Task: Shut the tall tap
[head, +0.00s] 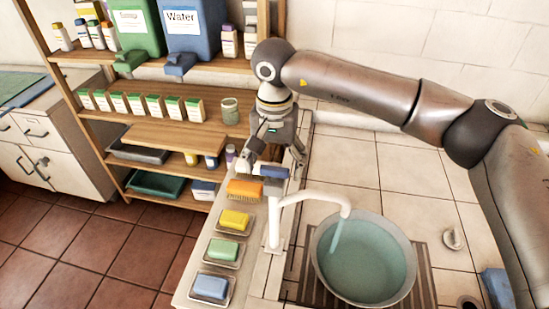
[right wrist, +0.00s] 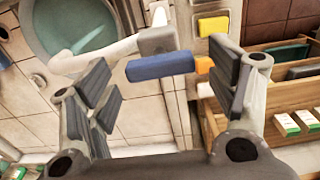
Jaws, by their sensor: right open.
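The tall tap (head: 275,225) is white, with a spout reaching right over a round basin (head: 322,270). A pale blue stream (head: 336,234) runs from the spout into the water there. The tap's blue lever (head: 274,172) is at its top. My right gripper (head: 272,163) is open, pointing down just over the tap's top. In the right wrist view the blue lever (right wrist: 160,67) lies crosswise between the spread fingers of the right gripper (right wrist: 168,85), with a gap on each side. Whether a finger touches it I cannot tell. My left gripper is out of view.
Soap dishes with yellow (head: 234,220), green (head: 223,250) and blue (head: 209,287) soap line the counter left of the tap. An orange brush (head: 244,189) lies close to the gripper. A wooden shelf (head: 150,80) with bottles and containers stands behind. Tiled counter (head: 400,170) is mostly clear at right.

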